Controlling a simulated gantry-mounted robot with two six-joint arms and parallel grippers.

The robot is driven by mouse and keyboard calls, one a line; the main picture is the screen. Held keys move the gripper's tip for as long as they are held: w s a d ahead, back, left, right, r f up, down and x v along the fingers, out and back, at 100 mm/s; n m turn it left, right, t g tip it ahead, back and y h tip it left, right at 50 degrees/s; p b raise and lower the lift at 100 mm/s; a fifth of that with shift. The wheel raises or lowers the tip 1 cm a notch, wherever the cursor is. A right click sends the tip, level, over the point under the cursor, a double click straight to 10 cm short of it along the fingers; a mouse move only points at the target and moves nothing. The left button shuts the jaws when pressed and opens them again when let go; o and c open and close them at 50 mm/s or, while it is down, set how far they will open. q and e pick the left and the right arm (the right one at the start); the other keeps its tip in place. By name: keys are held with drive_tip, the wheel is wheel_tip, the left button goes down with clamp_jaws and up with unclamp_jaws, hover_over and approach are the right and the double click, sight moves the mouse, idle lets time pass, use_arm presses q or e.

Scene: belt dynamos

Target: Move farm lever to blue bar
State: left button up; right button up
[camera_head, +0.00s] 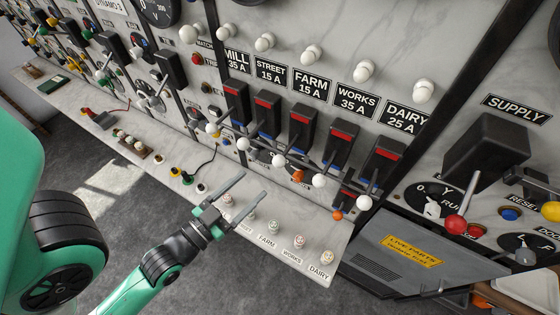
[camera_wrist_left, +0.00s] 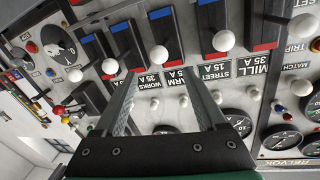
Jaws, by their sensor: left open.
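The FARM switch (camera_head: 301,128) is the middle black box of a row, with a red bar above and a blue bar at its lower end. Its lever ends in a white ball knob (camera_head: 278,160), which shows in front of the panel, below and left of the box. My left gripper (camera_head: 254,183) is open and empty, below and left of that knob, apart from it. In the left wrist view the FARM label (camera_wrist_left: 180,78) shows upside down between the gripper's fingers (camera_wrist_left: 160,85). White knobs stand beyond the fingertips there. My right gripper is not in view.
Similar lever switches flank it closely: STREET (camera_head: 266,113) and WORKS (camera_head: 340,143). Orange balls (camera_head: 298,176) are close by. A marble ledge (camera_head: 225,185) with small labelled knobs lies below. A grey box with a yellow label (camera_head: 412,250) stands at the lower right.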

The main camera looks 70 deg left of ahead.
sight(274, 165)
use_arm(q)
drive_tip(key=x, duration=1.1)
drive_tip(key=shift+w+d, duration=0.1)
drive_tip(key=shift+w, duration=0.05)
clamp_jaws()
idle(0.9)
